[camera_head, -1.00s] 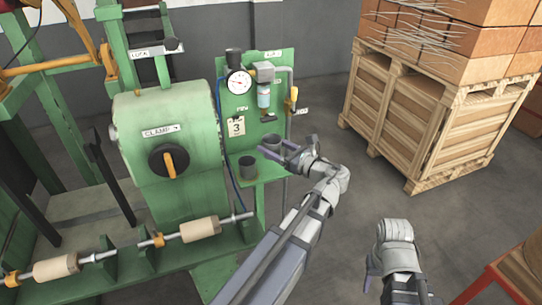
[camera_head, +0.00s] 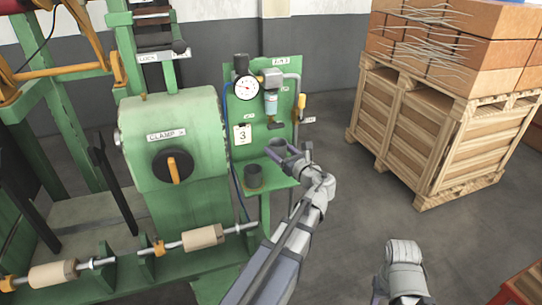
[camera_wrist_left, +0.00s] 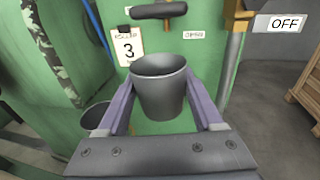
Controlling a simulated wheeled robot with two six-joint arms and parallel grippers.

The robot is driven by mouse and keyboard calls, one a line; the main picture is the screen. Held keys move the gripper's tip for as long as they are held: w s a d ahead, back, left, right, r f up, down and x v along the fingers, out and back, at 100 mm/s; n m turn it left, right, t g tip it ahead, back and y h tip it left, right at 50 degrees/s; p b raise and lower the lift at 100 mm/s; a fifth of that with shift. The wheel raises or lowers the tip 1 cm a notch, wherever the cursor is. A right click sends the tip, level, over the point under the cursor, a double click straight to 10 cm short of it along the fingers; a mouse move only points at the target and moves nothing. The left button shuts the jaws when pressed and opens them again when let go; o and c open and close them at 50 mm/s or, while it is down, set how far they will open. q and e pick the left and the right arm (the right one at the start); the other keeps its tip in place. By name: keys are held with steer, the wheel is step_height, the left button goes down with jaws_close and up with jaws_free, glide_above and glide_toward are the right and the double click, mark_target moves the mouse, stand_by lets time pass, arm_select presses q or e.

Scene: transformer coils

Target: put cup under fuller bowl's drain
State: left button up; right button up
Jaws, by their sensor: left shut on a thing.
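My left gripper (camera_head: 286,157) is shut on a dark grey cup (camera_head: 277,146), upright and above the small green shelf. The cup (camera_wrist_left: 160,90) sits between the two purple fingers in the left wrist view. A filter unit with a pale blue bowl (camera_head: 271,104) hangs on the green panel above it. A dark part (camera_head: 275,125) shows below that bowl. A dark T-shaped part (camera_wrist_left: 158,11) stands above and behind the cup in the wrist view. The bowl's level is too small to read. My right gripper (camera_head: 378,298) is almost cut off at the bottom edge.
A second grey cup (camera_head: 253,177) stands on the green shelf (camera_head: 277,181) to the left. A gauge (camera_head: 246,88), a yellow-handled valve (camera_head: 302,104) and a pipe are on the panel. The green clamp machine (camera_head: 195,130) is left, a wooden crate (camera_head: 425,130) right.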

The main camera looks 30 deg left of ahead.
arm_select(q)
glide_above(271, 163)
steer(key=shift+s+d, duration=0.25)
steer(key=shift+d, duration=0.1)
steer(key=shift+a+f+b, duration=0.2)
steer(key=shift+f+b, duration=1.35)
steer(key=shift+f, duration=0.05)
step_height(271, 163, down, 4)
steer(key=b, duration=0.3)
steer(key=shift+r+b, duration=0.15)
steer(key=shift+b, duration=0.25)
steer(key=shift+w+a+f, duration=0.1)
steer(key=shift+w+f, duration=0.05)
steer(key=shift+f, duration=0.05)
steer(key=shift+r, duration=0.15)
